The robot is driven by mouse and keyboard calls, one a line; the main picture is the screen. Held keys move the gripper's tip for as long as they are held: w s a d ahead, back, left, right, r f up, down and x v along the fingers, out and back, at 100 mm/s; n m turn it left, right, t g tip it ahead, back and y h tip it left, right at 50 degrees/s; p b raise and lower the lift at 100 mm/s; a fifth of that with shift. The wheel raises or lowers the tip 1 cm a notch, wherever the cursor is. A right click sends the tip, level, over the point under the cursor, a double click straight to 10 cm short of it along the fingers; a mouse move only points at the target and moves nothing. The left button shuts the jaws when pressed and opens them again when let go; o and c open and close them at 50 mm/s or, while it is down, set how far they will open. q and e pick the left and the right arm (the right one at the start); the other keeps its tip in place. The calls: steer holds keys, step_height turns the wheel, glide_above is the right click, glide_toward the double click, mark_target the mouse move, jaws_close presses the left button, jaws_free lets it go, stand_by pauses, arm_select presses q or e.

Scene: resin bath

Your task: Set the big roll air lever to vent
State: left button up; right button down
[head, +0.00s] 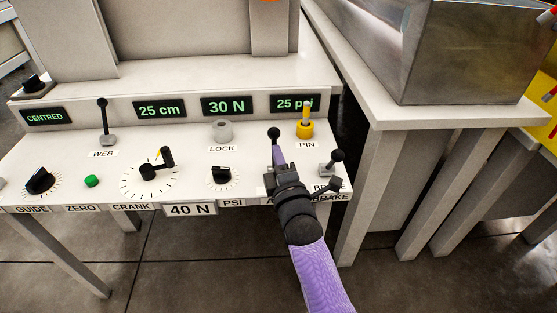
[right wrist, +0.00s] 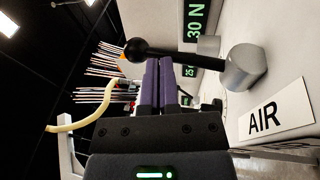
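The air lever shows its black ball knob (head: 273,132) in the head view; its base is hidden behind my right gripper. In the right wrist view the lever's black rod and knob (right wrist: 136,50) run left from a grey base (right wrist: 245,66) beside the AIR label (right wrist: 273,117). My right gripper (head: 280,155) is over the panel at this lever. Its two purple fingers (right wrist: 158,70) are together with nothing visible between them. The tips are right at the rod; I cannot tell whether they touch it. My left gripper is in neither view.
The brake lever (head: 335,158) stands close on the right, and the yellow pin (head: 305,128) just behind. The lock knob (head: 222,130), PSI knob (head: 221,174), crank (head: 160,163) and web lever (head: 104,120) are further left. A metal tank (head: 460,50) stands on the right-hand table.

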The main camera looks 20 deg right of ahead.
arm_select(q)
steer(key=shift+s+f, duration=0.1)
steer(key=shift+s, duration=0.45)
arm_select(e)
steer(key=shift+d+x, duration=0.2)
steer(key=shift+x, duration=0.85)
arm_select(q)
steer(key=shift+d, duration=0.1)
arm_select(e)
steer(key=shift+w+f, duration=0.1)
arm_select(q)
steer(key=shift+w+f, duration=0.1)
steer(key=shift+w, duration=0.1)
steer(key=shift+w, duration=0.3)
